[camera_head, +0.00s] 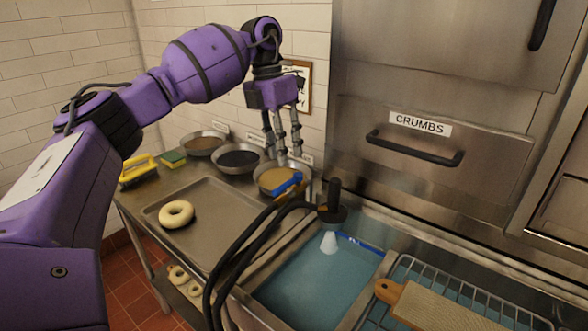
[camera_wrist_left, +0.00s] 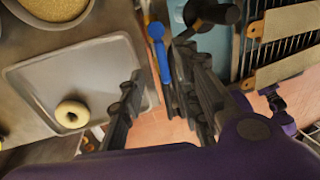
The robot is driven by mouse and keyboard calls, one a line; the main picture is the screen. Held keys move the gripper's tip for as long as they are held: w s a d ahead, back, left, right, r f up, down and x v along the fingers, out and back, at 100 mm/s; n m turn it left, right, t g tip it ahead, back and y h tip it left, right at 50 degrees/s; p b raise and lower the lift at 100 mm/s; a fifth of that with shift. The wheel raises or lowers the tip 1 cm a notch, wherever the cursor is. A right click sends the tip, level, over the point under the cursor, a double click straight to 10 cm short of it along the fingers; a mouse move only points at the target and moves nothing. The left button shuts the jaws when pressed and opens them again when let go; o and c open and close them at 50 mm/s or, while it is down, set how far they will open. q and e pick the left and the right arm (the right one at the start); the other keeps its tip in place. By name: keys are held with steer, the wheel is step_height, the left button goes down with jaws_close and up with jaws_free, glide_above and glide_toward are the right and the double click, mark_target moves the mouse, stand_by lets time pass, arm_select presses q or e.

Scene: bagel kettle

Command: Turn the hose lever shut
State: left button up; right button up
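The blue hose lever (camera_head: 287,184) sits beside the black hoses near the sink's back left corner. It also shows in the left wrist view (camera_wrist_left: 157,36) as a blue bar with a rounded end. The black hose nozzle (camera_head: 333,208) stands over the sink, and a pale stream comes out beneath it. My left gripper (camera_head: 281,154) points down above and behind the lever in the head view. In the left wrist view its fingers (camera_wrist_left: 160,68) are spread apart, with the lever showing in the gap between them. I cannot tell whether they touch it. My right gripper is not in view.
A metal tray (camera_head: 205,229) with a bagel (camera_head: 177,214) lies left of the lever. Several topping bowls, including a dark one (camera_head: 239,158), line the wall. The water-filled sink (camera_head: 312,285), a wire rack (camera_head: 455,285) and a wooden board (camera_head: 440,309) are to the right.

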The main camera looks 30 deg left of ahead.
arm_select(q)
steer(key=f, duration=0.2)
steer(key=d+f, duration=0.1)
steer(key=f, duration=0.3)
steer(key=shift+s+d+f, duration=0.25)
steer(key=shift+s+f, duration=0.05)
steer(key=shift+f, duration=0.05)
jaws_close()
